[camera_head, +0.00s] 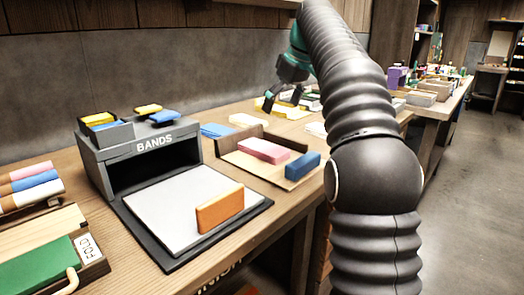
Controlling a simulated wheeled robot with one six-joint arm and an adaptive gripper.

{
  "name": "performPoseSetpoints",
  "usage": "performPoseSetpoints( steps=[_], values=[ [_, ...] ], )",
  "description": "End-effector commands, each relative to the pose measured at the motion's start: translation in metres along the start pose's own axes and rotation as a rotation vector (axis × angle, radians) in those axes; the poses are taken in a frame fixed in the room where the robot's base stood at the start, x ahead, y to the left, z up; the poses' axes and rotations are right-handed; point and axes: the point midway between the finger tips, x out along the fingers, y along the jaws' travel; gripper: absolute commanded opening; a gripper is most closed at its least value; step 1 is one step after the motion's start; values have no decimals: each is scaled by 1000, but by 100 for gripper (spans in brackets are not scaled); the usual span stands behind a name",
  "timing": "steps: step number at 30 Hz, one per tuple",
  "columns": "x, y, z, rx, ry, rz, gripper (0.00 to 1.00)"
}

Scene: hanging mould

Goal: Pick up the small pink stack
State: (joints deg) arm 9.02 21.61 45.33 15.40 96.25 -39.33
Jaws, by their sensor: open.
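A small pink stack (263,150) lies flat on a light brown open folder or tray (241,163) in the middle of the bench. A blue block (302,166) sits on the same tray, just to its right and nearer. My gripper (283,101) is raised over the back of the bench, beyond the pink stack and up to its right. Its dark fingers are apart and nothing shows between them. My arm crosses the right of the view and hides part of the bench behind it.
An orange block (220,208) stands on a white pad in front of the grey BANDS box (143,157). Yellow pieces (285,110) lie near my gripper. A pink roll (26,171) lies at far left. A concrete wall backs the bench; the floor at right is clear.

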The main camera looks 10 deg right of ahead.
Motion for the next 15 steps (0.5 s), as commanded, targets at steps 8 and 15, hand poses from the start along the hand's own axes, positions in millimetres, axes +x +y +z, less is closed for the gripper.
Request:
performPoseSetpoints(
  steps=[8, 15],
  values=[
    [19, 8, -5, -30, -1, -11, 100],
    [64, 6, -4, -29, 0, -10, 100]
  ],
)
